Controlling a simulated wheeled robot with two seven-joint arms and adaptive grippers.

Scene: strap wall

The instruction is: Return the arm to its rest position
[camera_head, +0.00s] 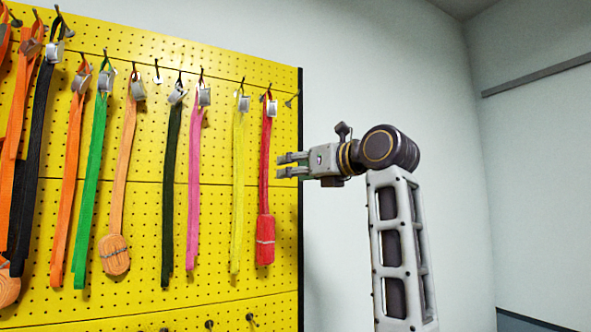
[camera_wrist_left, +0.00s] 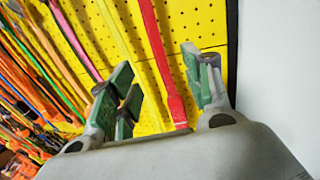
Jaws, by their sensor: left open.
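My left gripper (camera_head: 281,165) is open near the right edge of the yellow pegboard, its fingers pointing left toward the board. My left arm rises from below and bends at the wrist. In the left wrist view the open fingers (camera_wrist_left: 160,70) stand apart with nothing held. A red strap (camera_head: 265,180) with a bundled lower end hangs from a hook just left of the fingertips. It also shows between the fingers in the wrist view (camera_wrist_left: 158,50); I cannot tell how far beyond them it is. My right gripper is not in view.
The yellow pegboard (camera_head: 145,210) carries several hanging straps, including a yellow one (camera_head: 238,190), a pink one (camera_head: 194,180) and a green one (camera_head: 92,180). An empty hook (camera_head: 292,99) is at the upper right. Free room lies before the pale wall (camera_head: 400,70) to the right.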

